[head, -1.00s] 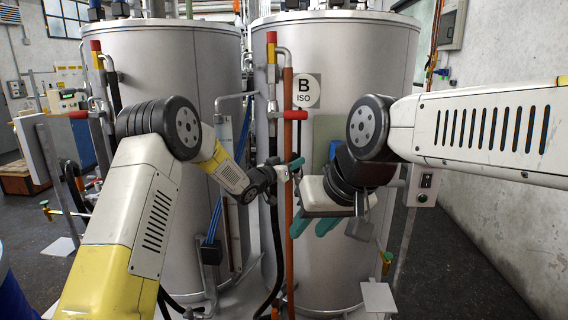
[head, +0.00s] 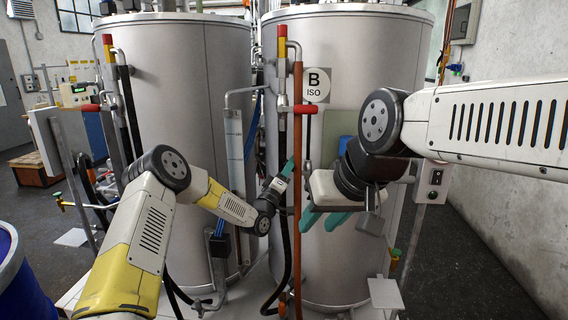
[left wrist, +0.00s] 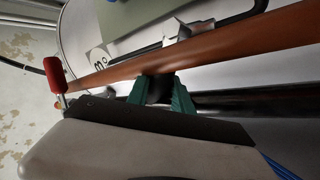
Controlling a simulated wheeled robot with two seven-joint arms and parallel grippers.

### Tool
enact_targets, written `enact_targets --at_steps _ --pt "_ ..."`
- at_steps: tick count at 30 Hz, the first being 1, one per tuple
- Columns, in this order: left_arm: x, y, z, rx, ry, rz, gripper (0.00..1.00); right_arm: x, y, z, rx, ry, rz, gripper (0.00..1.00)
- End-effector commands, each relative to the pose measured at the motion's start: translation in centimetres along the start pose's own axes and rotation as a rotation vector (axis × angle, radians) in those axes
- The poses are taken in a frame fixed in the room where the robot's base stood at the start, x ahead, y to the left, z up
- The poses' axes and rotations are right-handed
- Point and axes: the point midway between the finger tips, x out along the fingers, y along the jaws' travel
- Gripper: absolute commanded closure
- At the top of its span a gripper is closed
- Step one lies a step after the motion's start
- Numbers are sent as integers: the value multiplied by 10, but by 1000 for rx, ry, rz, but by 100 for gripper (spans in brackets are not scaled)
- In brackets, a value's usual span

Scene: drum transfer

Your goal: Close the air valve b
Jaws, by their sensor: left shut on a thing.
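A red handle (head: 305,109) sits across this pipe, and a red-and-yellow lever (head: 282,45) is above. I cannot tell which part is air valve b. My left gripper (head: 287,168) is just left of the pipe, its teal fingers (left wrist: 160,90) shut on a dark part, mostly hidden in the left wrist view. My right gripper (head: 324,221) is open and empty before the right drum.
Another red handle (head: 84,109) is by the left drum (head: 185,70). A black hose (head: 282,240) hangs beside the orange-brown pipe. A blue barrel (head: 22,285) stands at the lower left. A switch box (head: 435,182) is at the right. The floor at the right is clear.

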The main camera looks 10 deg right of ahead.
Motion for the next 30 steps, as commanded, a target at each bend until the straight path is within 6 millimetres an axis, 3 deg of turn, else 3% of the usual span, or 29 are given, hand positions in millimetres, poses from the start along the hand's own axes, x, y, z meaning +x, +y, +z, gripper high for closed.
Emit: enact_targets --at_steps 15,30 --pt "-16 -25 8 -331 223 25 100 0 0 0 0 0 0 64" --pt "-20 -31 12 -425 285 33 100 0 0 0 0 0 0 64"
